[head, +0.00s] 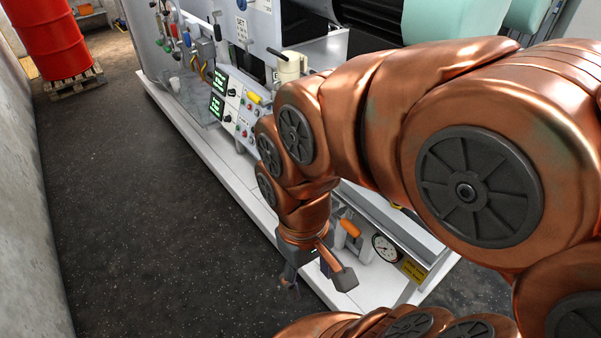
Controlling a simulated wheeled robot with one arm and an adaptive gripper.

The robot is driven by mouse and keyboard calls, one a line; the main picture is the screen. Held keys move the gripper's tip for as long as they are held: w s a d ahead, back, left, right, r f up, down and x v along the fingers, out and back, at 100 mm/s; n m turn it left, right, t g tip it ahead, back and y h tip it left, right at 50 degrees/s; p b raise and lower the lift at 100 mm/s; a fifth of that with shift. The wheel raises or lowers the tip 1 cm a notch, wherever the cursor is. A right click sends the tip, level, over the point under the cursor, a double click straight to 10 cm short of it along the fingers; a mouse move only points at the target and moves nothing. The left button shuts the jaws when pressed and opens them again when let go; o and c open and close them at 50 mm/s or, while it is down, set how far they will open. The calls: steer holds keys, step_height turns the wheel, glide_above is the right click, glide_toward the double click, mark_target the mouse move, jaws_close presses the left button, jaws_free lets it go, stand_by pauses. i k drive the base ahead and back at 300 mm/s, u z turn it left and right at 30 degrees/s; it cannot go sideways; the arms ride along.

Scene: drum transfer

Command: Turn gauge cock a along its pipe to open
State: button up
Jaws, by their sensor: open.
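A short orange handle (350,228) sits on a grey fitting beside a round white pressure gauge (386,247), low on the skid at the lower middle. It looks like a gauge cock, but I cannot read a label that says it is cock a. Its pipe and the handle's exact angle to it are not clear. My gripper (316,282) hangs below my copper arm, just left of and nearer than the orange handle. Its two grey fingers are spread apart with nothing between them. My arm hides part of the skid behind it.
A yellow label (413,271) is right of the gauge. A control panel (238,108) with green displays and small knobs stands further up the skid. A red drum (47,38) on a pallet (74,82) is at the far left. The dark floor (150,220) left of the skid is clear.

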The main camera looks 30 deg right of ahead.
mark_target(344, 223)
steer(key=z, duration=0.55)
steer(key=k, duration=1.25)
steer(key=u, duration=0.25)
steer(key=i, duration=0.6)
steer(key=u, duration=0.85)
steer(key=i, duration=0.65)
